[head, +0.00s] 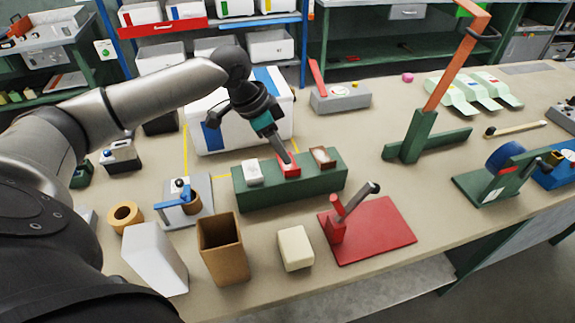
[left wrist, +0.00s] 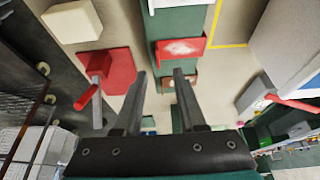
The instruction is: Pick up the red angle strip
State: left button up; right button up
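The red angle strip (head: 289,170) lies on a long green block (head: 290,193), between a white piece (head: 253,172) and a brown piece (head: 322,157). In the left wrist view the red strip (left wrist: 181,48) shows a pale, worn face just beyond the fingertips, not between them. My left gripper (head: 284,157) points down at the strip in the head view, its tips close to it; I cannot tell if they touch. The left wrist view shows its two fingers (left wrist: 160,76) apart, with nothing held. My right gripper is not in view.
A cream block (head: 295,248), a brown open box (head: 222,250) and a white block (head: 154,258) stand in front. A white and blue case (head: 215,125) is behind.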

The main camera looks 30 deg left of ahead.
aim_at(293, 170)
pick_arm(q)
jog(key=x, duration=0.5)
jog(key=shift+s+a+f+b, duration=0.15)
jog(key=shift+s+f+b, duration=0.2)
jog(key=shift+f, duration=0.1)
grip_shut()
